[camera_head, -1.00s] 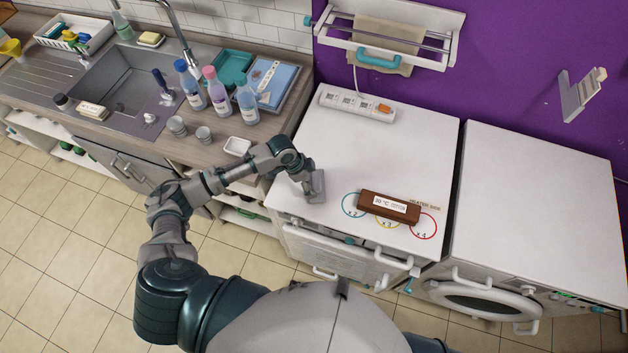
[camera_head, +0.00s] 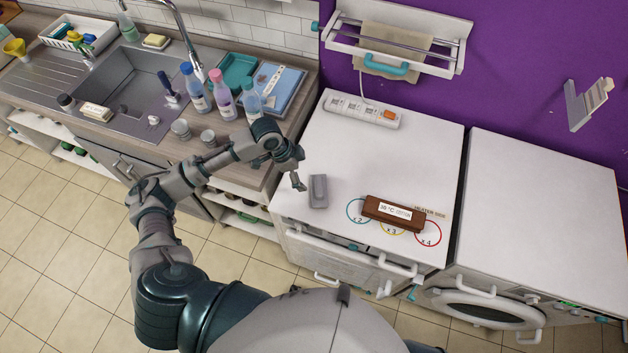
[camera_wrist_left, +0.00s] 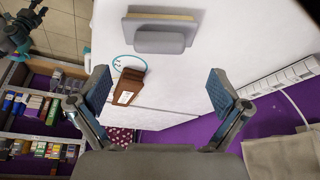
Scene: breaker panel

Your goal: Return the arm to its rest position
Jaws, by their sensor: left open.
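My left arm (camera_head: 222,163) reaches in from the left over the counter edge, bent at the elbow. My left gripper (camera_head: 298,184) is just left of a grey handled block (camera_head: 318,191) and apart from it. In the left wrist view the two fingers of my left gripper (camera_wrist_left: 157,94) stand wide apart with nothing between them. The grey block (camera_wrist_left: 160,38) lies on the white top beyond the fingertips. My right gripper is not in view.
A brown labelled block (camera_head: 393,213) lies by coloured circles on the white cabinet top (camera_head: 360,160). A power strip (camera_head: 362,110) lies at the back. Bottles (camera_head: 222,95) and small cups (camera_head: 181,129) stand on the counter. A washing machine (camera_head: 540,210) stands at right.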

